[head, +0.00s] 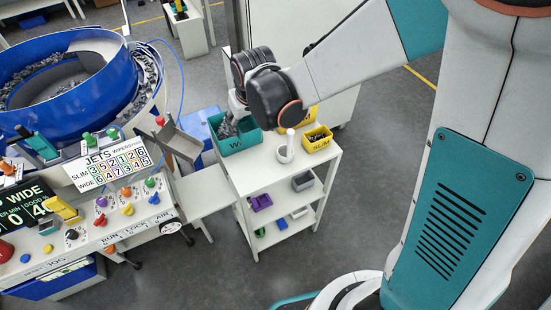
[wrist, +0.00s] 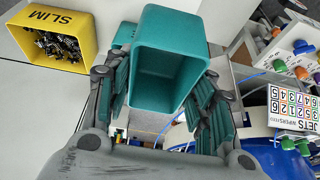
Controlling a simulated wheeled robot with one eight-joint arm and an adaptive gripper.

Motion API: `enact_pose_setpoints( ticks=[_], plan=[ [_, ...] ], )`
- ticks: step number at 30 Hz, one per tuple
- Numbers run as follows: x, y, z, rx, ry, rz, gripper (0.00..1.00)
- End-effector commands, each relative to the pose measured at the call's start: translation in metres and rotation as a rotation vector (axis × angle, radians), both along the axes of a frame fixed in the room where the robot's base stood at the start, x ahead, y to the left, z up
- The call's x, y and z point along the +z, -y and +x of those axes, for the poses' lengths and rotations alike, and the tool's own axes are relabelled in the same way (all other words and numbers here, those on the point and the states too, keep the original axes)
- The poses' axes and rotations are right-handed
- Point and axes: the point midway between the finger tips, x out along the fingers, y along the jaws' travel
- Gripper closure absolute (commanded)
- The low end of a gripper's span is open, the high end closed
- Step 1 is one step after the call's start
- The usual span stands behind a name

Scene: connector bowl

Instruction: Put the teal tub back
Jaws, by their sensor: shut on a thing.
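My gripper (wrist: 163,100) is shut on the tub, with a finger along either side. In the head view my gripper (head: 228,126) is partly hidden by my wrist. I cannot tell whether the tub's base touches the cart top.
A yellow SLIM tub (head: 318,139) with dark parts stands to the right on the white cart (head: 262,178); another yellow thing (head: 303,115) is behind it. A white upright piece (head: 284,154) stands nearby. The control panel (head: 120,200) and blue bowl feeder (head: 75,95) are left.

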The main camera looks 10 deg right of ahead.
Motion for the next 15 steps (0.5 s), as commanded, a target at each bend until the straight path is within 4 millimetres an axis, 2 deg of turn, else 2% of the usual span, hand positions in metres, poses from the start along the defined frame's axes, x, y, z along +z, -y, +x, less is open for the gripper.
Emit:
enact_pose_setpoints(
  ticks=[15],
  plan=[
    [-0.105,-0.001,0.000,0.001,0.000,0.000,0.75]
  ],
)
